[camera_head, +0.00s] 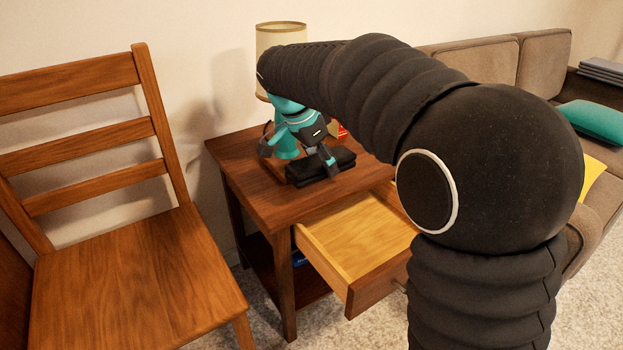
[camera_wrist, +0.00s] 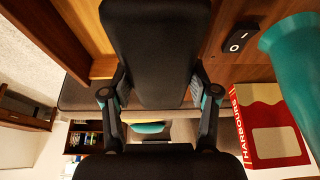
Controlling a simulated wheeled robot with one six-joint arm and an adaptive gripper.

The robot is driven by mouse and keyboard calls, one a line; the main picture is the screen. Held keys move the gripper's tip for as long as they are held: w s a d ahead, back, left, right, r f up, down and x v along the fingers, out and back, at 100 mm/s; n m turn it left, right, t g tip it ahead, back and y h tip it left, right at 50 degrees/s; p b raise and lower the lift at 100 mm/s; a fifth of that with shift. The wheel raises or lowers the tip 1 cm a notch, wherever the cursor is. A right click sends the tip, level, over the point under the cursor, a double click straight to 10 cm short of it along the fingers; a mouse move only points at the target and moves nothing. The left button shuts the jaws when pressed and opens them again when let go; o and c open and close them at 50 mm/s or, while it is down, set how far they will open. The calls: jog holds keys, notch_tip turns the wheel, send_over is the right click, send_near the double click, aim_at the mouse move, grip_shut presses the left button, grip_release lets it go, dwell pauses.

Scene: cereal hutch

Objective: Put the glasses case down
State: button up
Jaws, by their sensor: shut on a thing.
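The glasses case (camera_head: 338,163) is a black, flat, rounded case at the front of the wooden side table (camera_head: 250,182). My gripper (camera_head: 316,156) is above it, pointing down, with its fingers on the case. In the wrist view the case (camera_wrist: 155,45) fills the top middle, held between the two fingers of my gripper (camera_wrist: 158,98). The case is at the tabletop or just over it; I cannot tell whether it touches. My gripper hides part of it in the head view.
A lamp with a cream shade (camera_head: 281,40) and teal base (camera_wrist: 297,70) stands close to the case. A red box (camera_wrist: 268,125) and a black switch (camera_wrist: 240,38) are nearby. The table's drawer (camera_head: 365,240) is open and looks empty. A wooden chair (camera_head: 130,260) stands left, a sofa (camera_head: 545,65) right.

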aim_at(312, 192)
jog(key=shift+a+f, duration=0.7)
jog(key=shift+a, duration=0.35)
jog(key=shift+f+b, duration=0.35)
jog(key=shift+f, duration=1.6)
jog(key=shift+f, duration=0.2)
jog(key=o, duration=0.9)
jog(key=shift+r, duration=0.1)
jog(key=p+v, duration=0.1)
jog(key=v, duration=1.1)
jog(key=shift+w+r+p, duration=0.1)
jog(key=shift+r+p, duration=0.1)
jog(key=shift+p, duration=0.2)
